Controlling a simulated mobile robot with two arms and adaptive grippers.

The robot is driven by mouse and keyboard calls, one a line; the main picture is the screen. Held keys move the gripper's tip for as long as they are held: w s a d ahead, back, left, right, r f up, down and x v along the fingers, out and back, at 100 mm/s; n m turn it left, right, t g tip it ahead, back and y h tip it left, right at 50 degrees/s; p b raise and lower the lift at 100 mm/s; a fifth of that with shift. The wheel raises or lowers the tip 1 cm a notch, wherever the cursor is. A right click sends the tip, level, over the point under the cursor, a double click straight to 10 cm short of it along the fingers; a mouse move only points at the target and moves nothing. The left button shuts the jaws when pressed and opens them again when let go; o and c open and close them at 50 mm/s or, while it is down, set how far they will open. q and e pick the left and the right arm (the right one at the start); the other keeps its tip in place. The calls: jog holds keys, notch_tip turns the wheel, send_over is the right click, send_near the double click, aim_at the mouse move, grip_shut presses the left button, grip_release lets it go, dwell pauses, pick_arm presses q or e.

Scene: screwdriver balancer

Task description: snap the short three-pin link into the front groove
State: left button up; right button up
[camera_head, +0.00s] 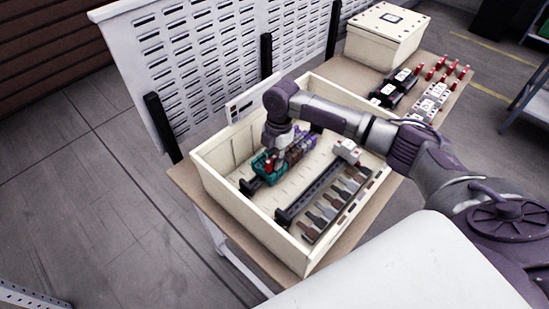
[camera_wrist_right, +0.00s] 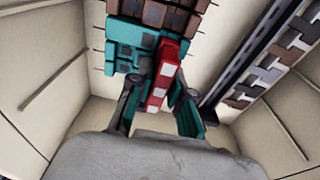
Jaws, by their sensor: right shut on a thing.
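My right gripper (camera_head: 277,156) reaches down into the cream box over a row of terminal blocks. In the right wrist view my right gripper (camera_wrist_right: 157,102) is shut on a red link (camera_wrist_right: 167,62) with pale square marks. The link lies against the teal terminal blocks (camera_wrist_right: 125,45); whether its pins sit in a groove is hidden. The teal blocks also show in the head view (camera_head: 258,165), with brown and purple blocks farther along the row. The grooves are too small to make out in the head view. My left gripper is not in view.
The cream box (camera_head: 232,207) has raised walls around the row. A dark rail (camera_head: 308,190), several grey and brown pieces (camera_head: 325,212) and a white-grey device (camera_head: 347,151) are inside. A lidded box (camera_head: 384,38) and several red-handled parts (camera_head: 448,72) stand on the table behind.

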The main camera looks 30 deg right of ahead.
jog(key=shift+f, duration=0.35)
